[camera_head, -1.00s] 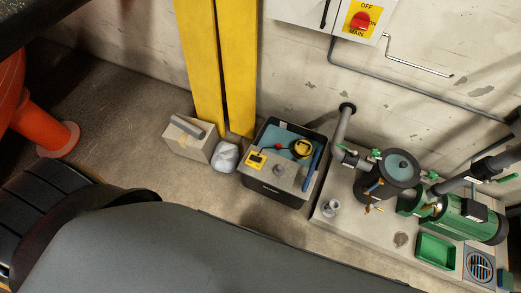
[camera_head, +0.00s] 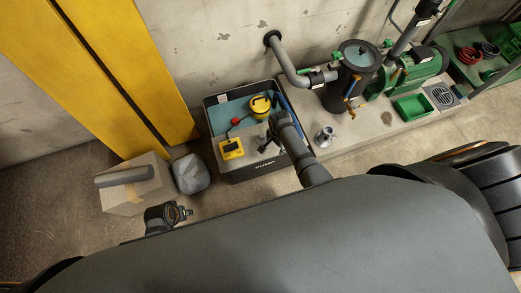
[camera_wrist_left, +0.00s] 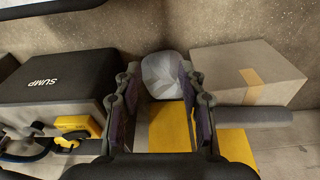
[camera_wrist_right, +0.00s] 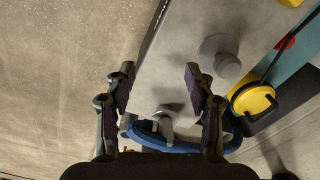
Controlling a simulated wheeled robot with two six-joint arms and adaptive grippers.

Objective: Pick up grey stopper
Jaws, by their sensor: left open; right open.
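The grey stopper (camera_wrist_right: 222,56), a round grey piece with a knob, lies on the light grey panel of the black sump box (camera_head: 253,165). In the head view my right gripper hides it. My right gripper (camera_wrist_right: 158,78) is open and empty above the panel; the stopper is just beyond its right finger in the right wrist view, not between the fingers. In the head view my right gripper (camera_head: 268,142) hangs over the box's right part. My left gripper (camera_head: 184,212) is open and empty, in front of the cardboard box and grey bag; it also shows in the left wrist view (camera_wrist_left: 160,82).
A cardboard box (camera_head: 140,188) and grey bag (camera_head: 190,173) stand left. A grey fitting (camera_head: 325,136) stands on the plinth, right.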

